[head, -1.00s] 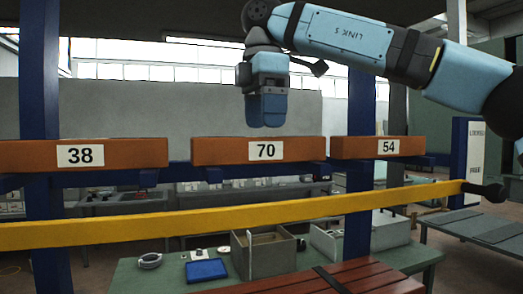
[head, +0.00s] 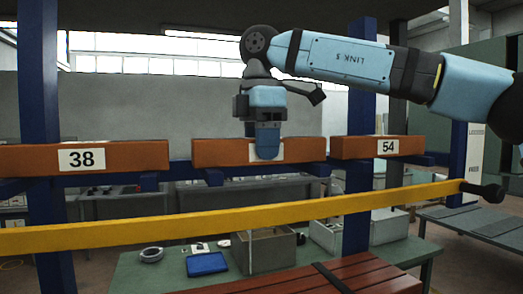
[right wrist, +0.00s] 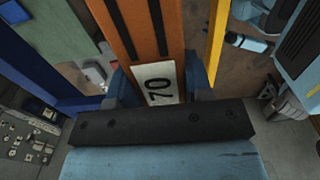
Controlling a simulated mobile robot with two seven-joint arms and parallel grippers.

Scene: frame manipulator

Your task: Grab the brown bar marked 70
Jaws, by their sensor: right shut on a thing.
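The brown bar marked 70 (head: 220,153) lies on the rack between two other bars in the head view. My right gripper (head: 267,152) has come down over its middle from above and hides most of the label. In the right wrist view the same bar (right wrist: 148,45) runs up the picture, its label 70 showing by the gripper. The two blue fingers of the right gripper (right wrist: 157,88) stand on either side of the bar, shut on it. My left gripper is in neither view.
Brown bars marked 38 (head: 120,157) and 54 (head: 410,146) lie on either side. A yellow rail (head: 230,219) crosses in front of the rack. Blue posts (head: 360,120) stand behind. A green table (head: 150,275) with a blue tray (head: 207,264) is below.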

